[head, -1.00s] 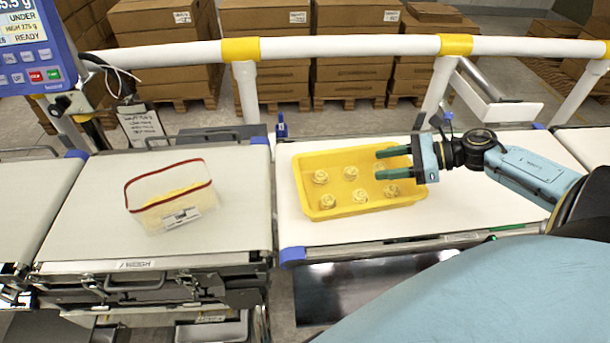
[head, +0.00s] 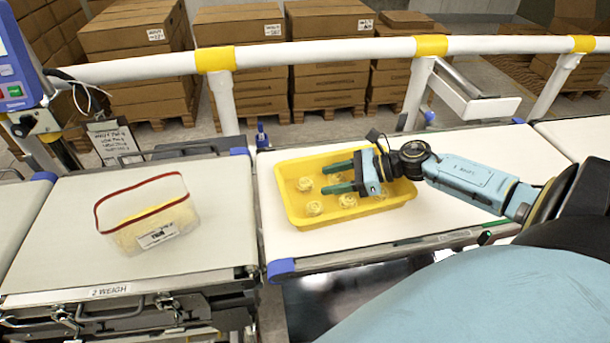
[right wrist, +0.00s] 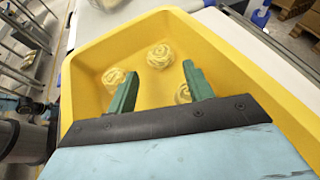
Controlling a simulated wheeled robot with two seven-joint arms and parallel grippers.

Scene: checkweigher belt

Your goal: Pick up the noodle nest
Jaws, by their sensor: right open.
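Several pale yellow noodle nests lie in a yellow tray (head: 385,210) on the right belt. One nest (head: 314,208) is near the tray's front left, another (head: 305,184) behind it, and one (head: 348,200) sits by the lower finger. My right gripper (head: 325,178) is open over the tray, its green fingers pointing left. In the right wrist view the open fingers (right wrist: 161,88) have a nest (right wrist: 160,56) ahead of their tips, a second nest (right wrist: 114,79) left, and a third (right wrist: 184,94) partly hidden by the right finger. Other nests are hidden under the gripper. My left gripper is not in view.
A white rail (head: 320,53) runs behind the belts. The right belt (head: 480,160) is bare around the tray.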

